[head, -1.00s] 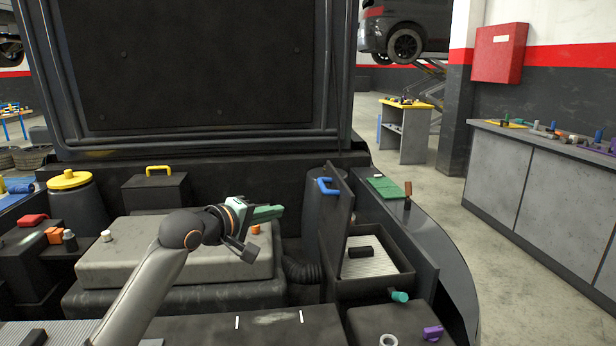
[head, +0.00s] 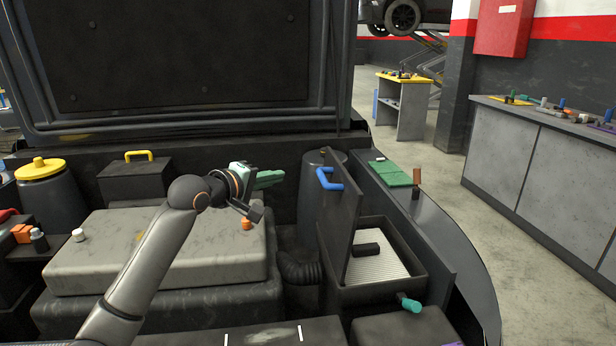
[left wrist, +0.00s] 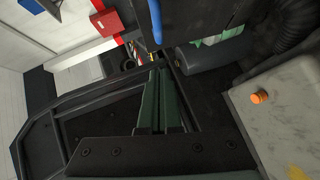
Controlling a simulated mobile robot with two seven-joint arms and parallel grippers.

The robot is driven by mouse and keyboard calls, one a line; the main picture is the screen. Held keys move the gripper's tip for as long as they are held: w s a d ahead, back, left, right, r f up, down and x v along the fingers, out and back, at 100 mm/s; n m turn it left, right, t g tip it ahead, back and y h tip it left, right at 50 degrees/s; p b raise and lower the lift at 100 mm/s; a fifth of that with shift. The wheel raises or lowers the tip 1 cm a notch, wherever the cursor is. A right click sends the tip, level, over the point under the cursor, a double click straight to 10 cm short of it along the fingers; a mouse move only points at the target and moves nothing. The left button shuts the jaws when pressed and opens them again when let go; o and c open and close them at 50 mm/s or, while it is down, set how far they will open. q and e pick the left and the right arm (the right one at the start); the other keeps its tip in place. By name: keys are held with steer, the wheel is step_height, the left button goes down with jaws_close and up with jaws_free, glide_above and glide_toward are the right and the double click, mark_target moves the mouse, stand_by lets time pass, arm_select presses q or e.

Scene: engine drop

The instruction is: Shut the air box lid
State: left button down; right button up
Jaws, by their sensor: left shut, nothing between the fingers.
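The air box (head: 408,289) is a dark open-topped box at the right of the engine bay. Its lid (head: 342,225) stands nearly upright on the box's left side, with a blue handle (head: 328,180) near its top. A pale pleated filter (head: 385,266) shows inside, with a small black block (head: 367,249) on it. My left gripper (head: 270,178), with green fingers, is shut and empty, left of the lid and apart from it, above the engine cover. Its closed fingers also show in the left wrist view (left wrist: 158,80). My right gripper is not in view.
A grey engine cover (head: 160,250) with an orange cap (head: 246,223) lies below my left arm. A ribbed hose (head: 298,269) runs left of the air box. A teal-ended part (head: 409,303) sits at the box's front. The raised hood (head: 190,60) stands behind.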

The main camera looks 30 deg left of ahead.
arm_select(q)
glide_toward(318, 175)
steer(key=w+a, duration=0.2)
steer(key=w, duration=0.2)
steer(key=shift+w+d+f, duration=0.55)
steer(key=shift+d, duration=0.25)
steer(key=shift+w+d+f, duration=0.15)
steer(key=shift+w+d, duration=0.15)
steer(key=shift+d, duration=0.15)
